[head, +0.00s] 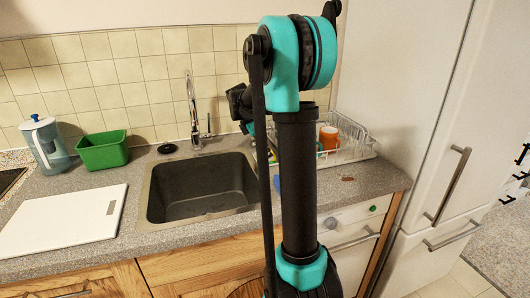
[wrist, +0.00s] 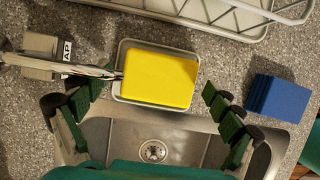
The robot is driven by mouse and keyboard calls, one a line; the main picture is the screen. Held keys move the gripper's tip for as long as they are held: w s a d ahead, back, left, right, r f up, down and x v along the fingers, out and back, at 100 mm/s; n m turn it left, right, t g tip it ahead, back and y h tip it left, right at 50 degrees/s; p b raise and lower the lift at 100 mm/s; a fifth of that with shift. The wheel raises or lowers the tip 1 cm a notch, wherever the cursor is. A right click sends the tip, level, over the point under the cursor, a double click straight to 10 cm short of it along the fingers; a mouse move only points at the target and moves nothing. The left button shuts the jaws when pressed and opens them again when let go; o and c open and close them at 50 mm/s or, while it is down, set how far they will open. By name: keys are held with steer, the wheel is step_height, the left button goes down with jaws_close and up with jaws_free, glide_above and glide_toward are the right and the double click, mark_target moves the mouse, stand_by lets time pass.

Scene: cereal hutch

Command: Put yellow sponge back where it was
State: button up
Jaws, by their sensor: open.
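The yellow sponge (wrist: 160,77) lies flat in a shallow grey dish (wrist: 150,43) just behind the sink in the wrist view. My gripper (wrist: 148,98) is open above it. Its green-padded fingers stand apart, one to the left and one to the right of the sponge, and none appears to touch it. In the head view my arm hides the sponge and the dish, and I cannot make out the fingertips there.
A blue sponge (wrist: 273,98) lies to the right. A dish rack (head: 355,139) is behind. The sink (head: 200,187) is empty; a white board (head: 60,221) lies left of it.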

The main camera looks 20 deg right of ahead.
steer(key=v, duration=1.2)
steer(key=shift+d, duration=0.1)
